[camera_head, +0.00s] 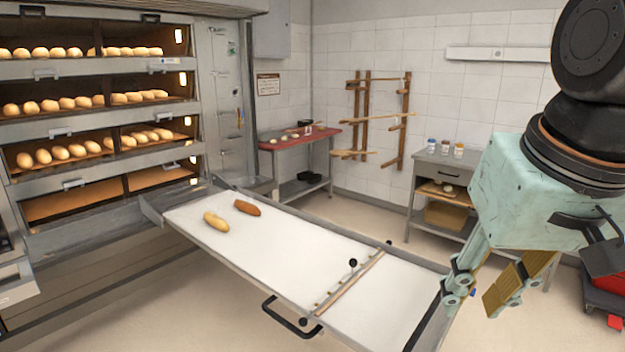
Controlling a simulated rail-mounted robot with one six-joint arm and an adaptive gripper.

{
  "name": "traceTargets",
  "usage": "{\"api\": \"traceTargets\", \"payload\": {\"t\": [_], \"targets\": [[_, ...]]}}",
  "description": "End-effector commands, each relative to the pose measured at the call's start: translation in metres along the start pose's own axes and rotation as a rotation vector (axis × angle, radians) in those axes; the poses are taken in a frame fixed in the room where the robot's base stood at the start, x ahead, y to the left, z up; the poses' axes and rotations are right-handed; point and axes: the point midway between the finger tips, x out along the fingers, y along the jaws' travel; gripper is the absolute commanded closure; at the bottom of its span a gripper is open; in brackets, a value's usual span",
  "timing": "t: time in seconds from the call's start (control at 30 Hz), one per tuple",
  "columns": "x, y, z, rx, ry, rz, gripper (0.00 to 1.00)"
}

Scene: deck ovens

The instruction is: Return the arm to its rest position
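My gripper (482,298) hangs at the right side of the view below the pale green wrist housing. Its two fingers are spread apart, with nothing seen between them. It is near the right end of the white loader belt (310,250); I cannot tell its exact height above that end. A golden loaf (215,222) and a darker brown loaf (247,208) lie on the far left part of the belt, well apart from the gripper. The rest of my arm is mostly out of view.
The deck oven (100,115) at left holds rows of loaves on several decks; its lowest visible deck looks empty. A red-topped table (300,138) and a grey cabinet (425,175) with small jars stand at the back. A red and black item (605,280) sits at the right edge.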

Motion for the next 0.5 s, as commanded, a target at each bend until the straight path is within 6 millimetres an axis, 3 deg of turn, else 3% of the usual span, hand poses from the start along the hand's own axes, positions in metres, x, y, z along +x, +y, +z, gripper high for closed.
{"api": "traceTargets", "payload": {"t": [0.5], "targets": [[-0.018, -0.002, 0.088, -0.08, -0.01, 0.0, 0.73]]}}
